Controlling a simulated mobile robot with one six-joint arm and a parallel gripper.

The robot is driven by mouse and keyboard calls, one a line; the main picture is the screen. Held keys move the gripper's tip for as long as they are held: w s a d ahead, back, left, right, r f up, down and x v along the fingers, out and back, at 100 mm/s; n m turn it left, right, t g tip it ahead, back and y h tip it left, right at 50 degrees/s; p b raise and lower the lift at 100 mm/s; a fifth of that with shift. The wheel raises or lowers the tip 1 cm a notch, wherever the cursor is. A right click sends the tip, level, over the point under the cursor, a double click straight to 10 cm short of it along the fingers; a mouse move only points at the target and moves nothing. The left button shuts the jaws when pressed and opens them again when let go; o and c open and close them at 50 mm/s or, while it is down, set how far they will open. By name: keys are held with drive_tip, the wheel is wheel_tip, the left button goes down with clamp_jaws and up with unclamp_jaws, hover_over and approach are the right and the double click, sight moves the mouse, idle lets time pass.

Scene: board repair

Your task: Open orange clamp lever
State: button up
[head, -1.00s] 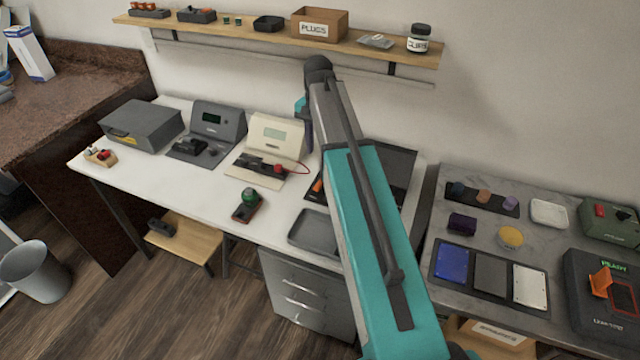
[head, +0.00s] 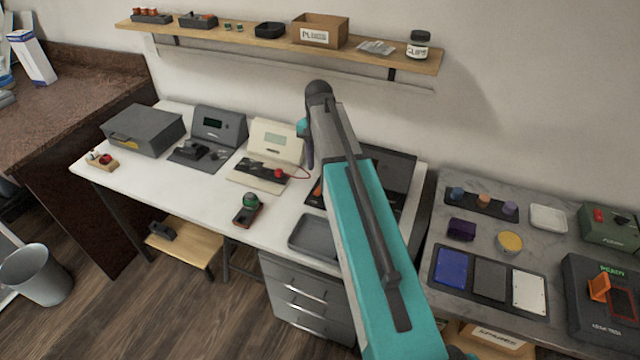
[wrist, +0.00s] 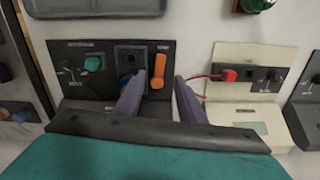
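The orange clamp lever (wrist: 158,71) stands out from the black panel (wrist: 103,66) of a dark fixture in the wrist view. It points roughly up and down in that picture, right of a dark square socket. My gripper (wrist: 160,80) is open and empty, its two grey fingers apart, with the lever between and just beyond their tips. I cannot see contact. In the head view only a bit of orange (head: 316,190) shows beside my arm, which hides most of the fixture and gripper. Another orange flap (head: 599,287) is raised on a dark device at the right.
A cream device (wrist: 250,72) with a red plug and cable stands beside the fixture. A grey tray (head: 313,236) and a green-topped part (head: 250,201) lie near the bench front. A wall shelf (head: 230,38) runs above the bench.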

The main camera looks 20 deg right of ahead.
sight(320, 189)
drive_tip(key=shift+f+p, duration=0.95)
drive_tip(key=shift+f, duration=3.5)
drive_tip(key=shift+c, duration=0.4)
clamp_jaws()
drive_tip(key=shift+s+d, duration=0.1)
drive_tip(key=shift+s+d+n, duration=0.1)
drive_tip(key=shift+d+n, duration=0.05)
drive_tip(key=shift+n, duration=0.55)
